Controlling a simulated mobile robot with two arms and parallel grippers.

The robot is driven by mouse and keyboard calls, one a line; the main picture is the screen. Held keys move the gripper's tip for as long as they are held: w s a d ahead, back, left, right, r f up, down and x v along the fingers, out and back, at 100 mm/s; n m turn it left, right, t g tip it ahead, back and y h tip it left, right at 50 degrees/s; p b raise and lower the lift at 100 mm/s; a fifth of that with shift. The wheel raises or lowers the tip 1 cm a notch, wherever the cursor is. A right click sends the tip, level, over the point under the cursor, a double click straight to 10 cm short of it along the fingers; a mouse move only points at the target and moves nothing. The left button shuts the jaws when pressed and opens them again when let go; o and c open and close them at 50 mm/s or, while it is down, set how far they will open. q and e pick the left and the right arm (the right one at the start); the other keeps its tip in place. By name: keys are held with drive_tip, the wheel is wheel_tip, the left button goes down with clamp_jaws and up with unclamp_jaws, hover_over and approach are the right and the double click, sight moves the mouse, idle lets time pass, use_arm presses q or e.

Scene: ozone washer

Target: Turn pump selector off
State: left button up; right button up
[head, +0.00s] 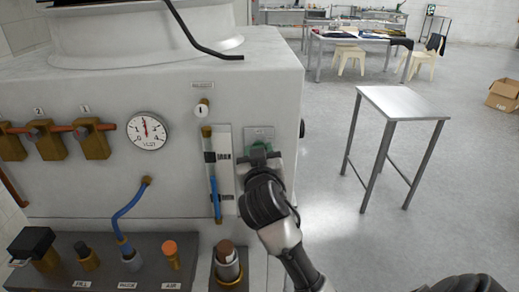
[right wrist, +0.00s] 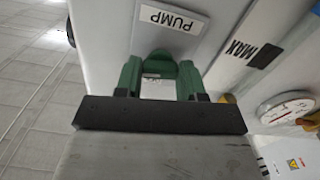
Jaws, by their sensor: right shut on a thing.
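In the right wrist view the pump selector (right wrist: 158,64) sits below the plate marked PUMP (right wrist: 172,17), which appears upside down. My right gripper (head: 260,157) reaches up to it from the lower right and is shut on it, with a finger on each side. The gripper covers much of the knob in the head view, so its exact setting is hard to read. My left gripper is not in view.
Left of the selector are a level tube with blue fluid (head: 214,190), a round gauge (head: 147,131) and brass valves (head: 95,142). A lower ledge (head: 62,275) carries fittings and a blue hose (head: 130,202). A small metal table (head: 403,102) stands right, with open floor around it.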

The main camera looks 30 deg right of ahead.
drive_tip(key=shift+n+p, duration=6.05)
drive_tip(key=shift+n, duration=2.15)
drive_tip(key=o, duration=0.9)
drive_tip(key=shift+o, duration=0.2)
